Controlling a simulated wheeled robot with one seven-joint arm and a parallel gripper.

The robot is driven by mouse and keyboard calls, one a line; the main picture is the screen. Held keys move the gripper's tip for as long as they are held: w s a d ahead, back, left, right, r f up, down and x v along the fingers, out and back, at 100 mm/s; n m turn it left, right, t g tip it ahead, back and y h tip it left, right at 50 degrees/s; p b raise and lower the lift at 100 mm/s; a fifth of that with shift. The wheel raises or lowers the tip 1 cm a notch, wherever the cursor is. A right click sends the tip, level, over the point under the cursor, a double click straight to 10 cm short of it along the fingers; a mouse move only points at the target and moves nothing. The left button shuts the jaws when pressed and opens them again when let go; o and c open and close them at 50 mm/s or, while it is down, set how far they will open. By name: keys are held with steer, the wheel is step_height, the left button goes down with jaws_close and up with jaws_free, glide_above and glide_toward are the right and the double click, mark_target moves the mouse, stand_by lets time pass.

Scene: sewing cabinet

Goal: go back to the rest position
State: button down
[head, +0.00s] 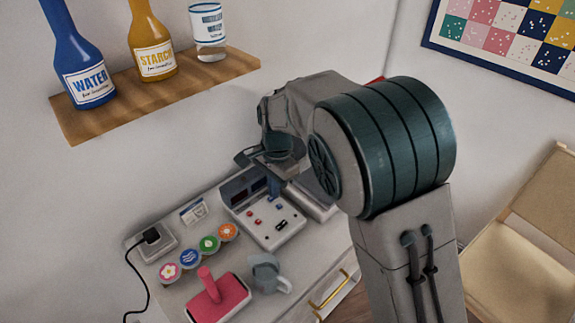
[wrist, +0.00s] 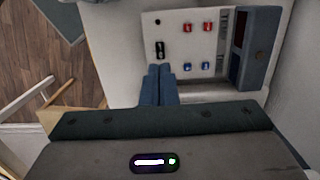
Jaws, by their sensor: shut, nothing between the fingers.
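My gripper (head: 274,188) is at the end of my raised, bent arm, above a light grey control panel (head: 270,233) on the cabinet top. In the wrist view my gripper's two blue fingers (wrist: 158,84) are together with nothing between them, and their tips point towards the panel (wrist: 180,25). The panel has red buttons (wrist: 187,27), blue buttons (wrist: 182,67), a black switch (wrist: 159,49) and dark displays (wrist: 240,30). I cannot tell whether the fingertips touch the panel. My arm hides part of the cabinet top to the right.
A pink-handled iron-like tool (head: 218,298), a grey-blue jug-like item (head: 266,275), several round coloured lids (head: 209,244) and a socket box (head: 152,243) are on the cabinet (head: 180,290). A wooden shelf (head: 150,98) with bottles hangs above. A chair (head: 510,265) stands right.

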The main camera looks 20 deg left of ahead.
steer(key=s+d+r+n+t+y, duration=0.1)
steer(key=d+r, duration=0.4)
steer(key=d, duration=0.5)
steer(key=s+d+r+n+t, duration=0.1)
steer(key=d+r, duration=0.4)
steer(key=d, duration=0.6)
steer(key=s+d+n+t+h, duration=0.1)
steer(key=s+d+n+t, duration=0.1)
steer(key=s+d, duration=0.9)
steer(key=d+n, duration=0.1)
steer(key=d, duration=0.2)
steer(key=shift+s+d+r+n, duration=0.25)
steer(key=shift+s+d+n, duration=0.05)
steer(key=shift+s+n, duration=0.1)
